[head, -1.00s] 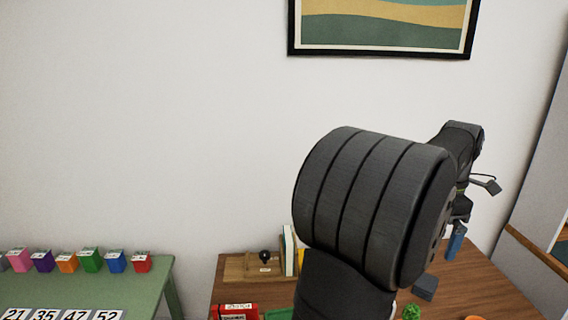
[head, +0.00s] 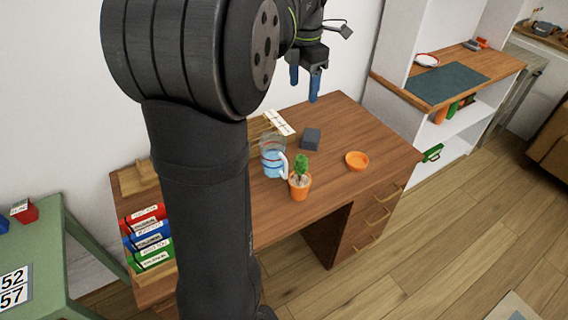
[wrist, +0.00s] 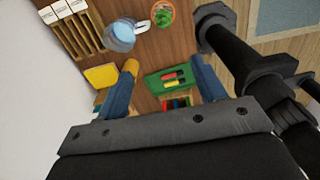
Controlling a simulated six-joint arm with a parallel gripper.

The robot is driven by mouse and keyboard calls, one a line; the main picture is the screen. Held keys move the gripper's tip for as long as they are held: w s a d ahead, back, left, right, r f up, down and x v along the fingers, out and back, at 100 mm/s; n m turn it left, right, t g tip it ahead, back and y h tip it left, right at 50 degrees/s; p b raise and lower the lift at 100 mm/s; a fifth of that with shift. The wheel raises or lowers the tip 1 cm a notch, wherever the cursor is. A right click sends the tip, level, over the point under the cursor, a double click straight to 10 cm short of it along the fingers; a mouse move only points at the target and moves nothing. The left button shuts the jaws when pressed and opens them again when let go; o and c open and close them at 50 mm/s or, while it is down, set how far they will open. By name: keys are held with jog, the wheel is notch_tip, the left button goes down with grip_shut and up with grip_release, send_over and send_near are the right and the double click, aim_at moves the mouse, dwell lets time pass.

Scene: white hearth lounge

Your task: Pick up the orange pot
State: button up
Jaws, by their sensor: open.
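The orange pot (head: 299,188) stands upright on the wooden desk (head: 340,118), near its front edge, with a small green plant (head: 301,166) in it. In the wrist view the plant (wrist: 163,14) shows at the top, with an orange rim around it. My gripper (head: 304,82) is above the back of the desk, well above and apart from the pot. Its two blue fingers (wrist: 162,80) are spread with nothing between them.
A clear pitcher (head: 272,158) with blue contents stands just left of the pot, its handle close to it. An orange saucer (head: 357,160) lies to the right, and a dark grey block (head: 311,139) behind. Coloured boxes (head: 148,236) stand at the desk's left.

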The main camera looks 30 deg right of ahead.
jog(key=w+a+f+m+t+h, duration=0.1)
jog(key=w+a+f+m+t, duration=0.3)
jog(key=w+a+f+m, duration=0.3)
jog(key=w+a+f+m+t+h, duration=0.1)
jog(key=w+a+f+m+t, duration=0.25)
jog(key=w+f+m, duration=0.4)
jog(key=m+g+h, duration=0.3)
jog(key=m+h, duration=0.8)
jog(key=m, duration=0.5)
send_near(296, 167)
jog(key=x, duration=0.9)
jog(key=shift+x, duration=2.65)
jog(key=shift+d+r, duration=0.1)
jog(key=shift+r, duration=0.15)
grip_shut()
